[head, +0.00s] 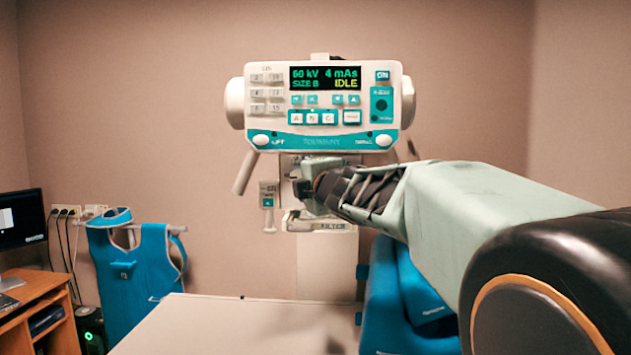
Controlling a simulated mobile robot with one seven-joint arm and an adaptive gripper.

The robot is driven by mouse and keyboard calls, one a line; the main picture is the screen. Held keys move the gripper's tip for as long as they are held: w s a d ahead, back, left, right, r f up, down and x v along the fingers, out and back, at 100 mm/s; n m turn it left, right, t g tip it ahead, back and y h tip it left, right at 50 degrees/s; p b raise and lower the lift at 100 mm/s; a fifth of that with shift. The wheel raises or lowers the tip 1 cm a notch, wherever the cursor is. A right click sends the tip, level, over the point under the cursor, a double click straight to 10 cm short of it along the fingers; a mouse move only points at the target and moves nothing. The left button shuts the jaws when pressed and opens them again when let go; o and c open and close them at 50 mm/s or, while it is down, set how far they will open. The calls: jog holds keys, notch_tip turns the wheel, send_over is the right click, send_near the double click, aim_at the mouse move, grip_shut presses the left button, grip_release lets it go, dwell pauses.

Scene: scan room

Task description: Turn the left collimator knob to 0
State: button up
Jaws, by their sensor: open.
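The tube head's control panel (325,133) hangs in the middle of the head view. Its display reads 60 kV, 4 mAs, SIZE B and IDLE. The collimator (291,165) sits just below it and is partly hidden by my gripper and arm. My gripper (306,187) reaches in from the right and is in front of the collimator's face, with its fingers towards the left side. It is open. I cannot make out the left knob or its setting; the gripper covers much of that area. Whether the fingers touch anything cannot be told.
A grey handle (245,172) slants down left of the collimator. A small hand switch (268,207) hangs nearby. The pale table (235,325) is below and looks bare. Blue aprons (137,262) hang at the left, beside a wooden desk (40,310) with a monitor.

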jog(key=v, duration=1.1)
jog(key=shift+s, duration=0.25)
jog(key=shift+d, duration=0.15)
jog(key=s+d+f+m+g+h+p, duration=0.2)
jog(key=s+d+f+m+g+h, duration=0.25)
jog(key=s+d+f+m, duration=0.7)
jog(key=s+d+f+m+g+p, duration=0.1)
jog(key=s+f+m+g, duration=0.2)
jog(key=s+f+m, duration=0.3)
jog(key=s+d+f+m+g+h+p, duration=0.1)
jog(key=s+d+f+m+g, duration=0.1)
jog(key=s+f+m, duration=0.4)
jog(key=s+f+g, duration=0.1)
jog(key=s+f, duration=0.2)
jog(key=s, duration=0.3)
jog(key=shift+s+d+f, duration=0.15)
jog(key=shift+s+d, duration=0.1)
jog(key=shift+d, duration=0.05)
jog(key=shift+h, duration=0.25)
